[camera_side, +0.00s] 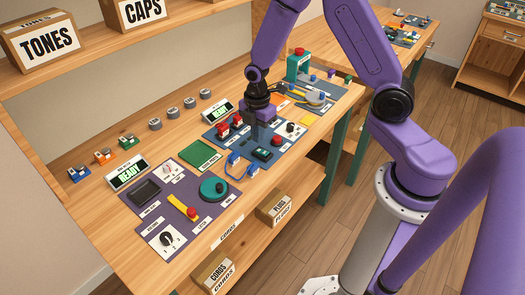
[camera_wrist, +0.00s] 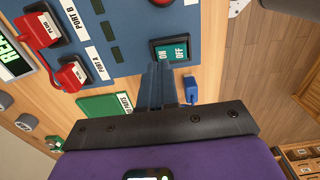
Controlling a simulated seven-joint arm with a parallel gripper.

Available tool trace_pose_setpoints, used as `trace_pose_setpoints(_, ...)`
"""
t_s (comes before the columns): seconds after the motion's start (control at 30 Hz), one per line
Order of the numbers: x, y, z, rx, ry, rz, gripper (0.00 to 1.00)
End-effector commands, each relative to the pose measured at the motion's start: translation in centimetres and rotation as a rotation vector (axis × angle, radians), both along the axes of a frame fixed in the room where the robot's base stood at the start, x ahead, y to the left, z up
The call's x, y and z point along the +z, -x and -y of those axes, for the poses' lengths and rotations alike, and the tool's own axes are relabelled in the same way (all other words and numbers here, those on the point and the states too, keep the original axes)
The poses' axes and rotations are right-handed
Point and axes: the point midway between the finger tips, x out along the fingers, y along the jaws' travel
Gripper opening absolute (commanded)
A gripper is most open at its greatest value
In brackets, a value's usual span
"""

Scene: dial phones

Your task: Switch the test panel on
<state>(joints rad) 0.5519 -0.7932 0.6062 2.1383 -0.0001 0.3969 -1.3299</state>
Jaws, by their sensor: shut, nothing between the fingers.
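The test panel is a blue board (camera_wrist: 125,20) in the wrist view and shows on the bench in the side view (camera_side: 243,148). It carries a green rocker switch (camera_wrist: 170,49) marked ON and OFF, also seen in the side view (camera_side: 264,154). Which half is pressed I cannot tell. My gripper (camera_wrist: 158,68) is shut and empty, its dark fingertips close to the near edge of the switch; contact is not clear. In the side view my gripper (camera_side: 262,136) points down over the panel.
Red plugs sit at port A (camera_wrist: 72,75) and port B (camera_wrist: 38,28). A red button (camera_wrist: 161,2) is beyond the switch. A blue cord end (camera_wrist: 191,89) and a green tray (camera_wrist: 112,103) lie beside the panel. A purple board (camera_side: 182,200) with dials is at left.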

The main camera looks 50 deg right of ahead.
Motion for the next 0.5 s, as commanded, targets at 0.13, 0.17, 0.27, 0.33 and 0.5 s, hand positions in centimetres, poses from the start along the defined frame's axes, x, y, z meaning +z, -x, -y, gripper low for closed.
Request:
trace_pose_setpoints(0.13, 1.1, 0.0, 0.0, -0.001, 0.0, 0.002, 0.0)
trace_pose_setpoints(0.17, 1.3, 0.0, 0.0, -0.001, -0.001, 0.002, 0.0)
trace_pose_setpoints(0.27, 2.0, 0.0, 0.0, -0.001, 0.0, 0.002, 0.0)
trace_pose_setpoints(0.33, 2.4, 0.0, 0.0, 0.0, 0.0, 0.002, 0.0)
trace_pose_setpoints(0.5, 3.4, 0.0, 0.0, 0.0, 0.0, 0.001, 0.0)
